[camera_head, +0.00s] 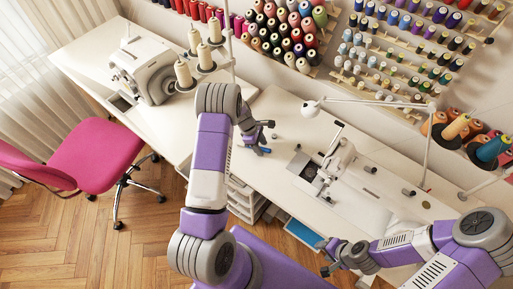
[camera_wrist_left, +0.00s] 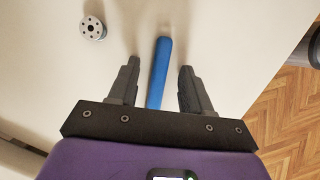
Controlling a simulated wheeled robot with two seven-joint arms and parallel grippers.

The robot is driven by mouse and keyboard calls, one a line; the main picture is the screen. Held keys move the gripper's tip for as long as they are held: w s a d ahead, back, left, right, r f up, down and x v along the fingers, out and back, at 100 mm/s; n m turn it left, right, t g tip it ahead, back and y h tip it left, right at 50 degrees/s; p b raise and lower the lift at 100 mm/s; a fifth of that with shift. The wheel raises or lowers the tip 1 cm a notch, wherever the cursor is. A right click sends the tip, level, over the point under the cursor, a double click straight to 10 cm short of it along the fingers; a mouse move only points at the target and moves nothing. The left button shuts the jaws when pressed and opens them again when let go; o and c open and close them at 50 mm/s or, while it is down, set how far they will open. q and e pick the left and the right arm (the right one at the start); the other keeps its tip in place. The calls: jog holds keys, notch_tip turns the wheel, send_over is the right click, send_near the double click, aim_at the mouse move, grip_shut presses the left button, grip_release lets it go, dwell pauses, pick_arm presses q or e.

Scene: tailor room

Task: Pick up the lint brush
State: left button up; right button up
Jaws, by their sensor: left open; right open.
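A blue rod-like handle, which looks like the lint brush (camera_wrist_left: 160,62), lies on the white table between the two fingers of my left gripper (camera_wrist_left: 159,72) in the left wrist view. The fingers are spread, with a gap on each side of the handle. Its near end is hidden behind the gripper's body. In the head view my left gripper (camera_head: 264,136) is low over the table, with a bit of blue showing beside it. My right gripper (camera_head: 324,257) is open and empty near the table's front edge, at the bottom of the head view.
A small round metal piece (camera_wrist_left: 93,29) lies left of the handle. A sewing machine (camera_head: 337,160) and a lamp (camera_head: 312,107) stand to the right. An overlock machine (camera_head: 145,68) with thread cones stands to the left. A pink chair (camera_head: 95,152) is on the floor.

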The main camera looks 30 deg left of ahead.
pick_arm(q)
jog(key=shift+f, duration=0.1)
grip_shut()
dwell(0.3)
